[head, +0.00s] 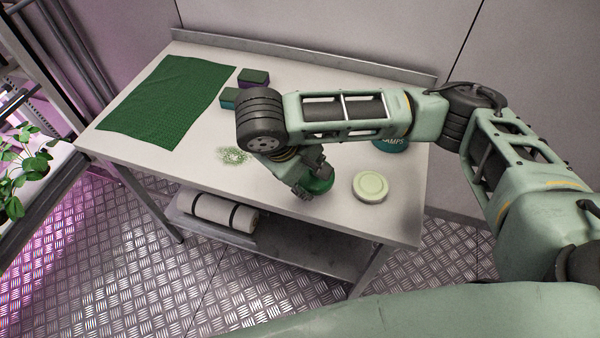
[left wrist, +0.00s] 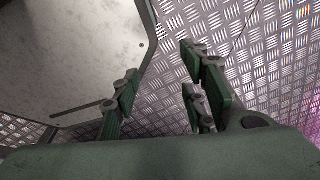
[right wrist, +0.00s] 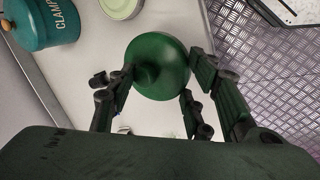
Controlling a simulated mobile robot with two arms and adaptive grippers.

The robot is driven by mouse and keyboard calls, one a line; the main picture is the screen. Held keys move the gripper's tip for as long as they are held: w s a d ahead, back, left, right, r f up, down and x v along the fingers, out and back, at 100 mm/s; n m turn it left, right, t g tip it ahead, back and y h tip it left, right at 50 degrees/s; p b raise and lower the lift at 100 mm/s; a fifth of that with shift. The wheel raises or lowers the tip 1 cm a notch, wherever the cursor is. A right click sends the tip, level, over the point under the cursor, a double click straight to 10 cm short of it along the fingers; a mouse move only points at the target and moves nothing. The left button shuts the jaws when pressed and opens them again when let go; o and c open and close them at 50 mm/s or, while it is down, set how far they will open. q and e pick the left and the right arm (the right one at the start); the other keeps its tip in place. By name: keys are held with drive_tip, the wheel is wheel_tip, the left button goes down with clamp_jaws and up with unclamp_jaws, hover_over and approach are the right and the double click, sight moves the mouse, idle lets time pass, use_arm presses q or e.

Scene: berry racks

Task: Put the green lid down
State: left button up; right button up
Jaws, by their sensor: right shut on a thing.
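The green lid (right wrist: 160,66) is round and dark green with a knob, between the fingers of my right gripper (right wrist: 165,95) in the right wrist view. In the head view my right gripper (head: 308,183) is shut on the lid (head: 321,186) over the front part of the table (head: 240,185). The fingers hide part of the lid, and I cannot tell whether its underside touches the table. My left gripper (left wrist: 160,95) shows only in the left wrist view, open and empty, with metal floor and a grey surface beyond it.
A pale green round container (head: 370,186) stands right of the lid. A teal canister (head: 390,145) with lettering is behind it, partly hidden by my arm. A green cloth (head: 170,95), sponge-like blocks (head: 253,77) and a speckled green patch (head: 233,155) are further left.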

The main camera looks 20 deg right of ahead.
drive_tip(key=w+f, duration=0.1)
drive_tip(key=w, duration=0.1)
drive_tip(key=w+f, duration=0.1)
drive_tip(key=w, duration=0.1)
drive_tip(key=shift+w+a+f+p, duration=0.1)
drive_tip(key=shift+w+f+p, duration=0.1)
drive_tip(key=shift+p, duration=0.1)
drive_tip(key=shift+w+a+f, duration=0.1)
drive_tip(key=shift+w+f, duration=0.25)
wheel_tip(320, 180, down, 4)
drive_tip(key=shift+r+p, duration=0.1)
drive_tip(key=shift+p, duration=0.25)
use_arm(q)
drive_tip(key=shift+s+d+r, duration=0.45)
drive_tip(key=shift+s+d, duration=0.05)
drive_tip(key=shift+s, duration=0.3)
drive_tip(key=shift+w+r, duration=0.1)
drive_tip(key=shift+w, duration=0.1)
use_arm(e)
drive_tip(key=shift+f, duration=0.4)
use_arm(q)
drive_tip(key=shift+a, duration=0.1)
use_arm(e)
drive_tip(key=shift+s+f, duration=0.1)
